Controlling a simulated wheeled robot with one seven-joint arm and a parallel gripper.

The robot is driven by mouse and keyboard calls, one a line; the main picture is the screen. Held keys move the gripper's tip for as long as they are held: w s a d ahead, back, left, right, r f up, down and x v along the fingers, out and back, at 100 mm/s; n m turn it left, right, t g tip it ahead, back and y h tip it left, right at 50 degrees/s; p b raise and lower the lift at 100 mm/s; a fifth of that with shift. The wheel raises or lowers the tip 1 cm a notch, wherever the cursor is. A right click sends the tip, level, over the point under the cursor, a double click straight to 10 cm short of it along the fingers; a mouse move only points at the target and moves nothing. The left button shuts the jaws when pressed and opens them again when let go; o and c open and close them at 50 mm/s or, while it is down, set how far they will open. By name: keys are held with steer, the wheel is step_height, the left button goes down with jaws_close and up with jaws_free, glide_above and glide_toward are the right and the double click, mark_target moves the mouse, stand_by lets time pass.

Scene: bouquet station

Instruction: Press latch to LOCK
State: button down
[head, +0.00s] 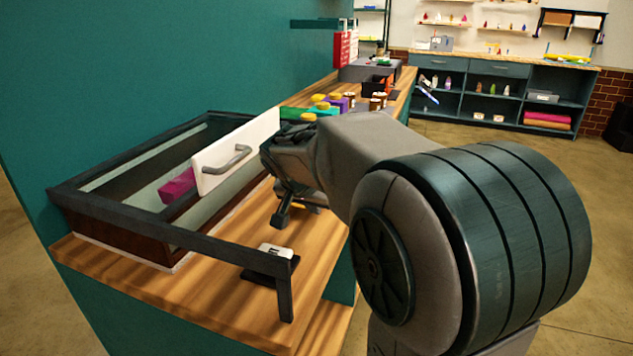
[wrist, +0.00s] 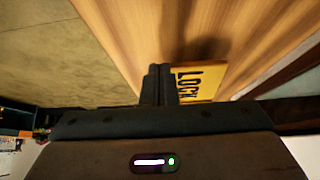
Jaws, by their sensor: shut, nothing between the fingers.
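My gripper (head: 283,214) is shut and empty, above the wooden counter in front of the display case. In the wrist view its closed fingertips (wrist: 160,84) are beside a yellow plate marked LOCK (wrist: 208,80), partly hidden by the fingers. I cannot tell whether they touch it. In the head view a small yellow edge shows just behind the fingers. A small black piece with a white marked top (head: 272,254) sits near the case's front corner; its lettering is too small to read. I cannot make out a separate latch lever.
The glass-topped case (head: 110,205) has a dark frame, with a white handled panel (head: 235,152) upright over it and a magenta block (head: 177,186) beside the panel. Coloured blocks (head: 322,108) and jars stand farther along the counter (head: 190,300). The front counter strip is largely bare.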

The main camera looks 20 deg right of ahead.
steer(key=p+v, duration=0.2)
steer(key=v, duration=1.1)
steer(key=shift+r, duration=0.5)
